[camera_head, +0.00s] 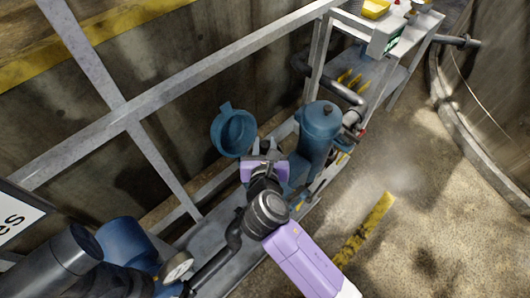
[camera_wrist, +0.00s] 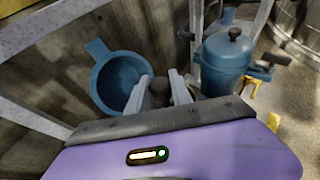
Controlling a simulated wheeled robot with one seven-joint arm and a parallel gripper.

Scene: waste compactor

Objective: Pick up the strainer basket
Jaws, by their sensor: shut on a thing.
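My gripper (camera_wrist: 158,92) points down and away, its two pale grey fingers on either side of a dark rounded piece (camera_wrist: 158,88). This looks like the top of the strainer basket; the rest is hidden behind my purple gripper body. In the head view my gripper (camera_head: 266,148) is over the blue equipment, between a round hollow blue cover and a blue tank. The blue cover (camera_wrist: 118,78), with a tab on its rim, stands tilted open just left of the fingers. It also shows in the head view (camera_head: 233,130).
The blue tank (camera_head: 318,130) with a dark knob stands close at right. Grey rails (camera_head: 128,118) run in front of the concrete wall. Pipes and a gauge (camera_head: 177,268) lie at lower left. Open floor (camera_head: 410,210) is at right.

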